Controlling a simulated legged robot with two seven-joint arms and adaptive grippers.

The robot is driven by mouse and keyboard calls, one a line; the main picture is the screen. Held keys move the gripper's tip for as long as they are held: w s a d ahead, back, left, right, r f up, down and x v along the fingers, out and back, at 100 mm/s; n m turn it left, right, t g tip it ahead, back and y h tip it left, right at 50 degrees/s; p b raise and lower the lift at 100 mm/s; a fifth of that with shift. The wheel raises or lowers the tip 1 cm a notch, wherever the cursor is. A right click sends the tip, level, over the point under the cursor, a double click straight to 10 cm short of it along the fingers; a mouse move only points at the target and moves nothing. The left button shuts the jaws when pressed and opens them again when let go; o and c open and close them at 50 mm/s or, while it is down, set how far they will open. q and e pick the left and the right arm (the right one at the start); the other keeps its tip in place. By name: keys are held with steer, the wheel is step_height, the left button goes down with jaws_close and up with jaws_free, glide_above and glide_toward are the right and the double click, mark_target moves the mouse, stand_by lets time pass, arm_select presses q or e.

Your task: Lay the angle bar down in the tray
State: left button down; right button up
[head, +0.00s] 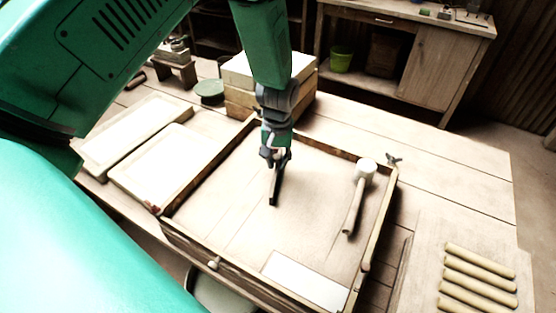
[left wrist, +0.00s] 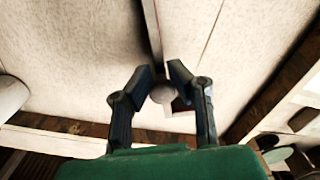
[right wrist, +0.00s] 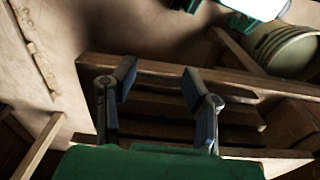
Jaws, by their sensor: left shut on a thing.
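The angle bar (head: 274,189) is a short dark bar below my left gripper (head: 275,155), over the left-middle of the large wooden-rimmed tray (head: 188,187). My left gripper is shut on it. In the left wrist view the bar (left wrist: 151,30) runs away from between the fingertips (left wrist: 163,72). I cannot tell whether its lower end touches the tray floor. My right gripper (right wrist: 157,82) is seen only in its own wrist view, with fingers apart and nothing between them, facing wooden beams.
A white-headed mallet (head: 354,200) lies in the tray's right part, and a white sheet (head: 305,281) at its near side. Stacked blocks (head: 241,72) stand behind the tray. Two pale panels (head: 150,165) lie to the left, and several clay rolls (head: 478,282) at the right. The tray's middle floor is clear.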

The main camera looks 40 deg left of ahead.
arm_select(q)
steer(key=shift+d+f, duration=0.1)
steer(key=shift+d, duration=0.25)
steer(key=c, duration=1.4)
jaws_free()
steer(key=shift+a, duration=0.15)
step_height(320, 180, up, 12)
steer(key=shift+w+f, duration=0.15)
